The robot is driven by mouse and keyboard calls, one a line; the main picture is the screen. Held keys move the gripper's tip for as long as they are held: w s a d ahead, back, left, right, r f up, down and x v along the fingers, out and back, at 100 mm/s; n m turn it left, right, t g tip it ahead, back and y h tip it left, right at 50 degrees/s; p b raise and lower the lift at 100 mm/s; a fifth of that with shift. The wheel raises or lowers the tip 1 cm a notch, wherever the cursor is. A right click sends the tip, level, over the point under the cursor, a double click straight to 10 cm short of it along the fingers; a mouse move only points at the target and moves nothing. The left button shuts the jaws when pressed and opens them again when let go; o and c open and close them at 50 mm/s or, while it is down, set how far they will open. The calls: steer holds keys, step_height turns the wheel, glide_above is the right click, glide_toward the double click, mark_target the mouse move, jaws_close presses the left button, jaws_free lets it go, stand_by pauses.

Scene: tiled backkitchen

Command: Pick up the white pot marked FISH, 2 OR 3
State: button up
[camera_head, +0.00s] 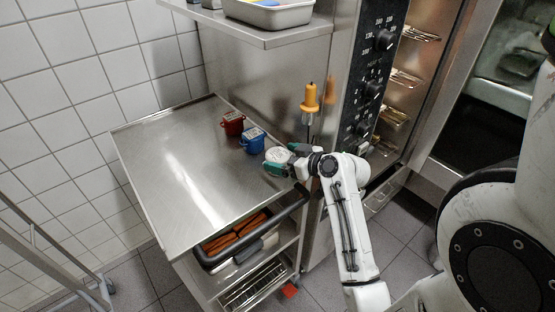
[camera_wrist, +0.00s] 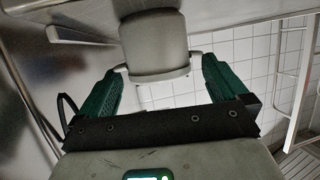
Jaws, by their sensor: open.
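A white pot (camera_head: 279,155) stands at the right edge of the steel worktop, its top label too small to read. In the wrist view, the pot (camera_wrist: 155,45) is pale, with a handle on each side. My gripper (camera_head: 285,158) is open around the pot. In the wrist view its green fingers (camera_wrist: 157,72) stand to either side of the pot's lower part, near the handles. I cannot tell whether they touch it. A blue pot (camera_head: 253,140) and a red pot (camera_head: 233,123) stand behind it in a row, each with a pale label on top.
The steel worktop (camera_head: 180,170) is clear on its left and front. An orange-handled tool (camera_head: 310,100) stands upright by the oven control panel (camera_head: 372,85). A shelf (camera_head: 265,38) holding a metal pan overhangs the back.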

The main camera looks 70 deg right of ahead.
steer(key=shift+x, duration=1.35)
steer(key=shift+c, duration=0.3)
steer(key=c, duration=1.1)
steer(key=shift+r, duration=0.1)
